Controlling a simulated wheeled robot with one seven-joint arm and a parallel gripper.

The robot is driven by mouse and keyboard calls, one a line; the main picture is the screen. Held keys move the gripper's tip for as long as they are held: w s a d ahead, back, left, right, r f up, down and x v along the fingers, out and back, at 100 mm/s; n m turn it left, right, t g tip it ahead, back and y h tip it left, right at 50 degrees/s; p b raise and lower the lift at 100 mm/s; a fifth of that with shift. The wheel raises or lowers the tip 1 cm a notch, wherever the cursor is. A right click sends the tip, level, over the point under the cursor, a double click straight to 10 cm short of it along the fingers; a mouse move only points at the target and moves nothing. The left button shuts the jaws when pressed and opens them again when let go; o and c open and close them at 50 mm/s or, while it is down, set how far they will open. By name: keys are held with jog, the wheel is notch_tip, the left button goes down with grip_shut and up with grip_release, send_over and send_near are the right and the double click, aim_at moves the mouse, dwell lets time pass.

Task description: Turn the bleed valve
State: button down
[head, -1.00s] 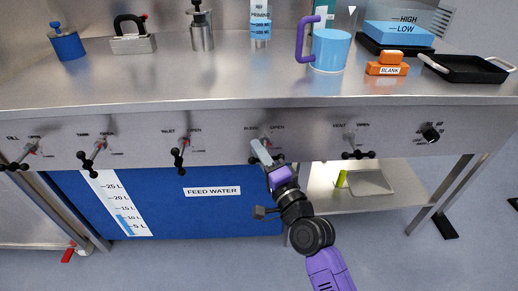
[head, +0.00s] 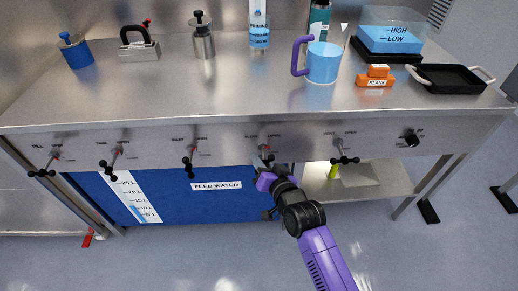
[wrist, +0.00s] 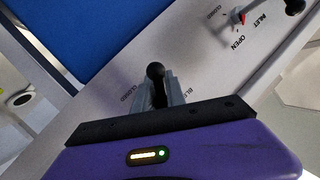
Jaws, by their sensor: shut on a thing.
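The bleed valve (head: 264,149) is on the front panel of the steel bench, between the inlet and vent valves. Its label reads "OPEN" on the right in the head view; in the wrist view "CLOSED" and part of "BLE" show. My gripper (head: 264,164) is at the valve, from the front and below. In the wrist view my gripper (wrist: 160,92) is shut on the valve's dark handle, whose round black knob (wrist: 155,71) shows between the fingers. The rest of the handle is hidden by my gripper, so its exact angle is unclear.
The inlet valve (head: 190,160) and vent valve (head: 342,158) stick out on either side. A blue feed water tank (head: 165,200) and a lower shelf (head: 360,190) are beneath the panel. A mug (head: 322,63) and other vessels stand on the bench top.

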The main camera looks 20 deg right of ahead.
jog(key=shift+d+r+n+g+h+p, duration=0.1)
jog(key=shift+n+g+h+p, duration=0.4)
jog(key=shift+n+p, duration=0.55)
jog(key=shift+r+n+g+h+p, duration=0.1)
jog(key=shift+n+g+h+p, duration=0.2)
jog(key=shift+n+h+p, duration=0.7)
jog(key=shift+f+n+y, duration=0.1)
jog(key=shift+n+y, duration=0.15)
jog(key=shift+y, duration=0.15)
jog(key=c, duration=1.5)
grip_release()
jog(key=shift+o, duration=0.2)
jog(key=shift+d+f, duration=0.1)
jog(key=shift+s, duration=0.15)
jog(key=v, duration=0.7)
jog(key=shift+s+p, duration=0.2)
jog(key=shift+p, duration=0.1)
